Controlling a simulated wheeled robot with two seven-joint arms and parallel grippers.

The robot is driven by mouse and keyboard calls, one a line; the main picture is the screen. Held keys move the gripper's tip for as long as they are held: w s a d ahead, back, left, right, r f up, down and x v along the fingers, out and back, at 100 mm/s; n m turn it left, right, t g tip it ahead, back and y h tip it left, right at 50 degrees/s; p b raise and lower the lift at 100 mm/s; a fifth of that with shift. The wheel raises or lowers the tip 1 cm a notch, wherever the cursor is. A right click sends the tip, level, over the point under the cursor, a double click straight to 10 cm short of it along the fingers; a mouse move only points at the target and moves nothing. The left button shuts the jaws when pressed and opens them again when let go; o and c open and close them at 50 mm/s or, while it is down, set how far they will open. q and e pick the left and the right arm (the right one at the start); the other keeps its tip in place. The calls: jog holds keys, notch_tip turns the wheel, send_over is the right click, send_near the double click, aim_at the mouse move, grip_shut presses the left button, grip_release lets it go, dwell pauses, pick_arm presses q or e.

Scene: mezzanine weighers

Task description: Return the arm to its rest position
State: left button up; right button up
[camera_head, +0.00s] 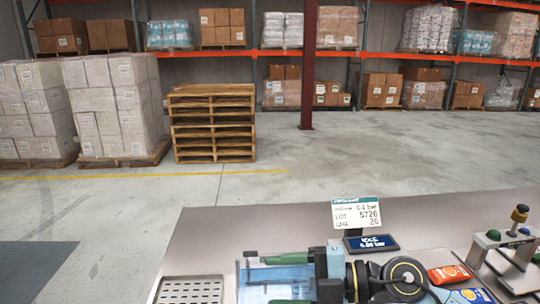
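Neither of my grippers shows in the head view, and no arm that I can make out as mine is in the picture. A grey workbench (240,232) fills the lower right. On its front part lies a device with a clear blue cylinder, green parts and a grey body (335,265). A round black part with a yellow ring (403,272) is beside it. The bottom edge of the picture cuts off both.
A small display (371,243) and a lot sign (356,214) stand behind the device. A perforated plate (190,290) is at left. Stacked pallets (212,125) stand beyond open floor.

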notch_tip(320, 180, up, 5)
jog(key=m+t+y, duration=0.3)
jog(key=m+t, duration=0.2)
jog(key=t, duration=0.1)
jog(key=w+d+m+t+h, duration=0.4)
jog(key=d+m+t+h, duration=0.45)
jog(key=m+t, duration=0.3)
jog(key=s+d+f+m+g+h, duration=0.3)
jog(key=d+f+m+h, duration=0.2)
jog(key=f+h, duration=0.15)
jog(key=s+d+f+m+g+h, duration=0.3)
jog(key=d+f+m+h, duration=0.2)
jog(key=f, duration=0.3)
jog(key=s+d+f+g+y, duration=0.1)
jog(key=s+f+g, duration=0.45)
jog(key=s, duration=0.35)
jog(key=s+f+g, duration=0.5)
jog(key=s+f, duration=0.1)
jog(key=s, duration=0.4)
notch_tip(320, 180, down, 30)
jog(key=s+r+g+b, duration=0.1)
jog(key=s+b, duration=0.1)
jog(key=b, duration=0.2)
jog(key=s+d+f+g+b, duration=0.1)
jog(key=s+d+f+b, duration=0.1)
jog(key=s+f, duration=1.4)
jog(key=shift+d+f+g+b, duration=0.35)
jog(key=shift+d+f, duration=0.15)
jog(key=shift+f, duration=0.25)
